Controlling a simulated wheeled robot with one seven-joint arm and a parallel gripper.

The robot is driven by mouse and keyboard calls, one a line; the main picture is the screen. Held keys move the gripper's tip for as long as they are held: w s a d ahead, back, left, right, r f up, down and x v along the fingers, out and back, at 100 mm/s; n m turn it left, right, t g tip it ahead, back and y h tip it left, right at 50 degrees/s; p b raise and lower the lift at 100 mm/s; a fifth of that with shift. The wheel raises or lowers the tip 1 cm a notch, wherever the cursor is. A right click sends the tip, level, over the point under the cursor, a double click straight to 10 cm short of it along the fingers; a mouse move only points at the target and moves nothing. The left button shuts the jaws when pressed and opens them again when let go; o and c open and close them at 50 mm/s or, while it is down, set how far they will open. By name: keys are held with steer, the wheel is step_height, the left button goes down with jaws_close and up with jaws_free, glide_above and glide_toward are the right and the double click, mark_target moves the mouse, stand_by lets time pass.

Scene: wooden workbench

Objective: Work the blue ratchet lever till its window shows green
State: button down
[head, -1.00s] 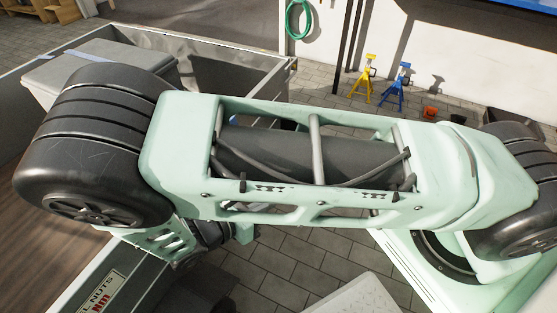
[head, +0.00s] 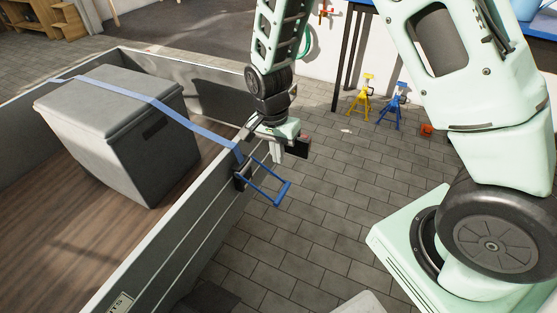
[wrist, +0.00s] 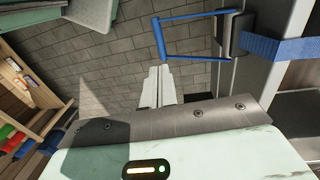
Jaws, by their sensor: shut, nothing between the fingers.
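The blue ratchet lever (head: 266,184) is a U-shaped handle. It juts out from the dark ratchet body (head: 242,172) on the trailer's side wall, and it also shows in the wrist view (wrist: 160,38). A blue strap (head: 150,98) runs from the ratchet over a grey lidded box (head: 120,135). My gripper (wrist: 159,70) is shut and empty, its pale fingertips together just short of the lever's end in the wrist view, apart from it in the picture. In the head view it is beside the wall, above the lever. I cannot make out the ratchet's window or its colour.
The trailer wall (head: 180,235) stands right beside the ratchet. The paved floor (head: 330,220) right of the lever is clear. A yellow stand (head: 363,95) and a blue stand (head: 393,100) stand farther back.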

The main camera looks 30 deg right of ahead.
mark_target(282, 191)
steer(key=f, duration=0.8)
steer(key=s+f+b, duration=0.1)
steer(key=f, duration=0.3)
steer(key=shift+d, duration=0.35)
steer(key=shift+w+f, duration=0.1)
